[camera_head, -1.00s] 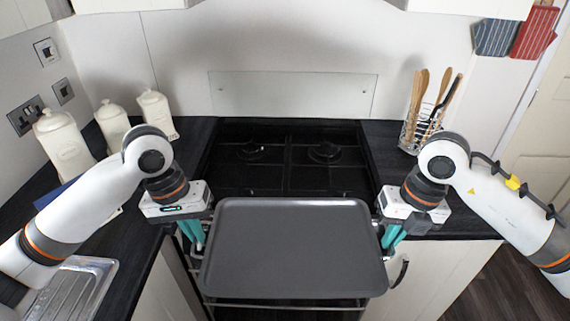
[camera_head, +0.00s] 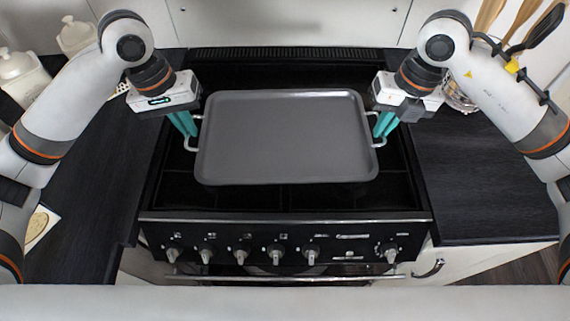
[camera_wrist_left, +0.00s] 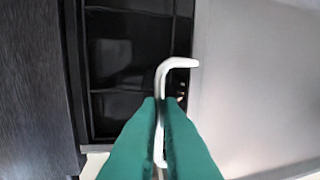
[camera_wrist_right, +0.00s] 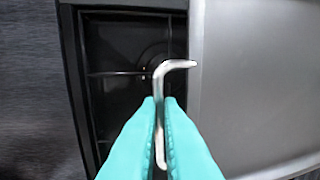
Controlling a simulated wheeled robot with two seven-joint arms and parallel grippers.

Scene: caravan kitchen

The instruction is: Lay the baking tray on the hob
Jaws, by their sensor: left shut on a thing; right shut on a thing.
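The grey baking tray (camera_head: 285,138) is level over the black hob (camera_head: 300,198) in the head view. Whether it touches the hob grates or hangs just above them, I cannot tell. My left gripper (camera_head: 190,132) is shut on the tray's left wire handle, which shows in the left wrist view (camera_wrist_left: 178,63). My right gripper (camera_head: 381,132) is shut on the right wire handle, which shows in the right wrist view (camera_wrist_right: 176,65). The tray hides most of the hob's middle.
The cooker's front panel with several knobs (camera_head: 276,253) runs below the hob. Dark worktop lies clear to the right (camera_head: 475,175) and left (camera_head: 92,170). Cream jars (camera_head: 22,72) stand at the far left; a utensil holder (camera_head: 459,98) is behind my right gripper.

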